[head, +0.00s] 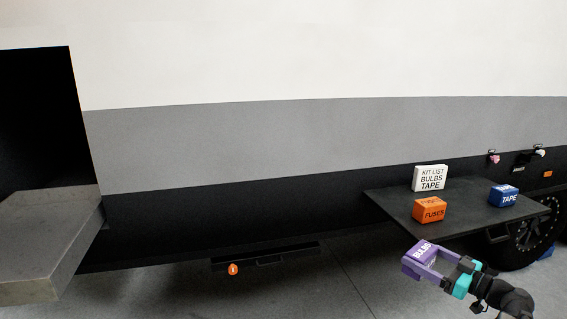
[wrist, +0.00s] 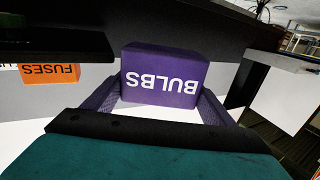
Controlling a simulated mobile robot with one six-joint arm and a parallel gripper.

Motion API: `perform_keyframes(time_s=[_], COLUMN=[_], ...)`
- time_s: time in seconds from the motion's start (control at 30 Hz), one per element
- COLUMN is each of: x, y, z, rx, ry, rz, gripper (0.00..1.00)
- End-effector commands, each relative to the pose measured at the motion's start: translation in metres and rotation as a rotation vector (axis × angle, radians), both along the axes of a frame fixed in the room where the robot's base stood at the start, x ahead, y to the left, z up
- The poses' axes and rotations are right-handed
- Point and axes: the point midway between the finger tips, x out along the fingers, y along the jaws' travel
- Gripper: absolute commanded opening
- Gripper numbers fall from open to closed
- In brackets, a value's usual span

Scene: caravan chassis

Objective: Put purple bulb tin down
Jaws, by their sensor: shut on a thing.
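The purple bulb tin (head: 418,254), marked BULBS, is held between the fingers of my gripper (head: 434,264) at the lower right of the head view. The tin appears in front of the near edge of the dark fold-out table (head: 395,204), apart from the things on it. In the wrist view the tin (wrist: 165,76) sits between both fingers of my gripper (wrist: 158,100), its lettering upside down. My gripper is shut on it. The tin's underside is hidden.
Bare tabletop lies between the orange and blue boxes. A grey step (head: 45,240) is at far left; a wheel (head: 535,240) is at right.

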Motion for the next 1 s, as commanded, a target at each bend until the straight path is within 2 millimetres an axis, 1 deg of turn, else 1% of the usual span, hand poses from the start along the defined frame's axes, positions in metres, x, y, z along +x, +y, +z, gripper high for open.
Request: perform_keyframes(time_s=[0.03, 0.27, 0.4, 0.47, 0.6, 0.8, 0.93, 1.0], x=[0.004, 0.016, 0.02, 0.021, 0.021, 0.016, 0.01, 0.007], y=[0.015, 0.072, 0.109, 0.125, 0.165, 0.218, 0.241, 0.245], z=[-0.003, -0.022, -0.034, -0.039, -0.052, -0.071, -0.081, -0.086], rx=[0.002, 0.002, 0.003, 0.002, 0.002, 0.002, 0.002, 0.002], ry=[0.0, 0.0, 0.001, 0.001, 0.001, 0.001, 0.0, 0.002], rz=[0.02, 0.1, 0.149, 0.17, 0.221, 0.285, 0.308, 0.305], gripper=[0.5, 0.5, 0.5, 0.5, 0.5, 0.5, 0.5, 0.5])
